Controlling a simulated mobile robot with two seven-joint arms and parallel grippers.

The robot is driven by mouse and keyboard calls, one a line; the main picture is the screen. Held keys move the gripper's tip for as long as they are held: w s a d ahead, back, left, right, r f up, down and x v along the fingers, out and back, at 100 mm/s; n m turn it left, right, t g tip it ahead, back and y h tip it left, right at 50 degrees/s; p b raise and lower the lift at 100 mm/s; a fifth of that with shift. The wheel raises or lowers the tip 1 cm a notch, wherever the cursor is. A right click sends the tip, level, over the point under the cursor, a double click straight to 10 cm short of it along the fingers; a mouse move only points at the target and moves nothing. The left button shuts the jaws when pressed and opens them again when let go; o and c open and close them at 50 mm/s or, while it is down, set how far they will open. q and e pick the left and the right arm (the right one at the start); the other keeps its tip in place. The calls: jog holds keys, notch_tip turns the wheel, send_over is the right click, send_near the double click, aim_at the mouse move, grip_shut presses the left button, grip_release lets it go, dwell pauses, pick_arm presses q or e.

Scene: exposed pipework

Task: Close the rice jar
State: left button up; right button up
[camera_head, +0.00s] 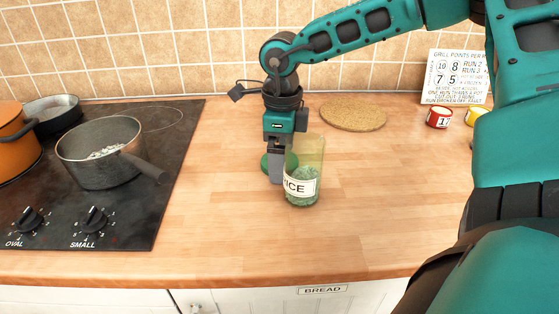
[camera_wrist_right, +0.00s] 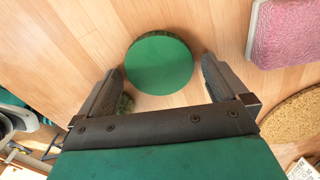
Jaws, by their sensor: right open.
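The rice jar (camera_head: 303,188) is an upright clear greenish glass with a label partly reading "ICE" and contents low inside. It stands on the wooden counter with no lid on its mouth. A round green lid (camera_head: 265,162) lies on the counter just left of the jar, partly hidden by my gripper. My right gripper (camera_head: 277,180) points down beside the jar. In the right wrist view the lid (camera_wrist_right: 158,64) shows between the spread fingers of my open gripper (camera_wrist_right: 160,72), with gaps on both sides. My left gripper is not in view.
A black hob (camera_head: 140,215) with a grey pan (camera_head: 88,168) and an orange pot (camera_head: 15,145) is on the left. A round cork mat (camera_head: 353,116) lies behind the jar. Red (camera_head: 439,118) and yellow tins stand at the back right. The counter in front is clear.

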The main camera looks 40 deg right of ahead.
jog(key=c, duration=1)
jog(key=shift+o, duration=0.2)
jog(key=shift+r, duration=0.1)
notch_tip(320, 180, up, 20)
jog(key=p, duration=0.2)
